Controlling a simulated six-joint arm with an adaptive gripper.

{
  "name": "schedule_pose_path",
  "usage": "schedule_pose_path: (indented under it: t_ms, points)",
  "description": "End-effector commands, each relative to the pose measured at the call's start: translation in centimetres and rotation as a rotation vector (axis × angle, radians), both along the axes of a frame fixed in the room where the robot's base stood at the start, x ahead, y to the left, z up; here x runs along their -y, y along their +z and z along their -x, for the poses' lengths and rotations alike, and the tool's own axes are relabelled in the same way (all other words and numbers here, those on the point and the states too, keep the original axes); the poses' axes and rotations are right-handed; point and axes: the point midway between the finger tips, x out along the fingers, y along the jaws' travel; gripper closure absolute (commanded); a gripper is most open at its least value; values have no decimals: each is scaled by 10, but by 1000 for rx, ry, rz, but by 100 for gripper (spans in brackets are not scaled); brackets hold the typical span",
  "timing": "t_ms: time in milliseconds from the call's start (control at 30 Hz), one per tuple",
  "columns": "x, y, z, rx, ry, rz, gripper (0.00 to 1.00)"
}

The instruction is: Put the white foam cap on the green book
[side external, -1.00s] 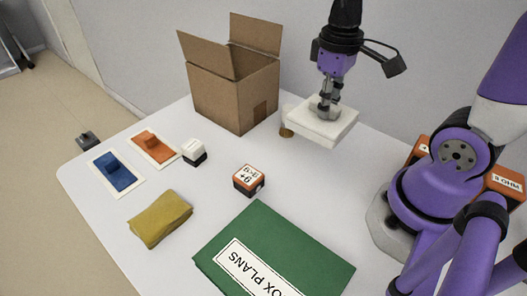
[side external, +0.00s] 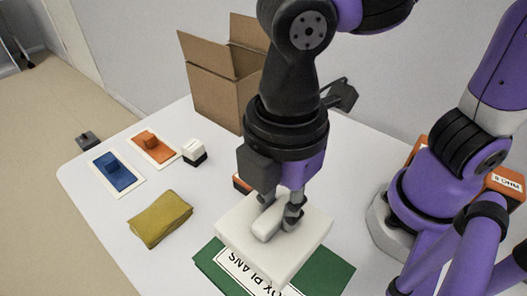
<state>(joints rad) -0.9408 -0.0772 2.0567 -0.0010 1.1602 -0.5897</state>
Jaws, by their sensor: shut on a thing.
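The white foam cap (side external: 309,242) is a thick square slab with a raised grip on top. My gripper (side external: 278,220) is shut on that raised grip. The cap is over the green book (side external: 324,268), which lies on the table with its white label partly showing. The cap hides much of the book's far part. I cannot tell whether the cap touches the book or hangs just above it.
An open cardboard box (side external: 212,98) stands at the back. A small orange-and-black block (side external: 240,184) is mostly hidden behind my gripper. A mustard cloth (side external: 160,219), a white-and-black block (side external: 194,152), a blue piece (side external: 117,171) and an orange piece (side external: 152,145) lie to the left.

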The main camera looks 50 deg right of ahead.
Motion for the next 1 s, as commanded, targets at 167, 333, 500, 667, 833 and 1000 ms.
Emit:
schedule_pose_path:
  t_ms: [167,333,500,667,833,1000]
  points:
    - [-4,-26,6,-4,45,6,96]
    - [-4,-48,6,-4,42,5,96]
    - [-4,-74,5,-4,41,5,96]
    - [-4,-80,5,-1,40,1,96]
    - [-4,-80,5,-1,40,1,96]
    - [-4,-82,5,0,40,0,45]
